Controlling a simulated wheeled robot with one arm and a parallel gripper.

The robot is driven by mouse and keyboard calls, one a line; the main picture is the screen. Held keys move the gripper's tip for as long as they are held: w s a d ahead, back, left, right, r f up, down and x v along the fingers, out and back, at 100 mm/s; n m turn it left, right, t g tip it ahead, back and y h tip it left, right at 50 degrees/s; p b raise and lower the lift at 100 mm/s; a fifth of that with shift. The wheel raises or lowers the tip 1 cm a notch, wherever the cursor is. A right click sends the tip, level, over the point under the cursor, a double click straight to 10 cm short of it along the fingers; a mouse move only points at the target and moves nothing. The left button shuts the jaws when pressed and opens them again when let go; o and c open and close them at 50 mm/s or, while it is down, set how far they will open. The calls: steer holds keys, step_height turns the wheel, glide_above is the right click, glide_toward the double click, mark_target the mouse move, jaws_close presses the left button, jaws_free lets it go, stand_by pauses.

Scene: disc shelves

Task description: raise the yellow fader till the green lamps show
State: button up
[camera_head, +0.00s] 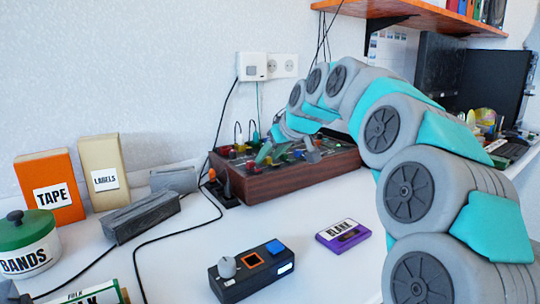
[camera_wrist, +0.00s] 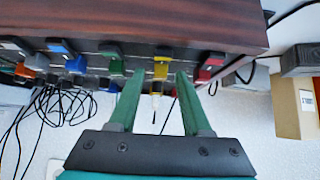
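The wood-sided mixer desk (camera_head: 300,181) stands against the wall, and its dark panel carries coloured controls. In the wrist view the yellow fader (camera_wrist: 161,69) lies just beyond and between my fingertips, with green controls on its left and red ones on its right. My gripper (camera_wrist: 157,77) is open, its two green fingers apart with a gap on both sides of the yellow piece. I cannot tell any contact. In the head view my gripper (camera_head: 273,152) is low over the desk and partly hides its controls. I cannot make out any lit green lamps.
A black box with a grey knob and blue button (camera_head: 252,268) and a purple cassette (camera_head: 343,235) lie in front. Orange TAPE box (camera_head: 50,187), cream LABELS box (camera_head: 104,172) and grey block (camera_head: 142,217) are at left. Cables run beside the desk.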

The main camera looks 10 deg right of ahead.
jaws_close()
stand_by(1.2)
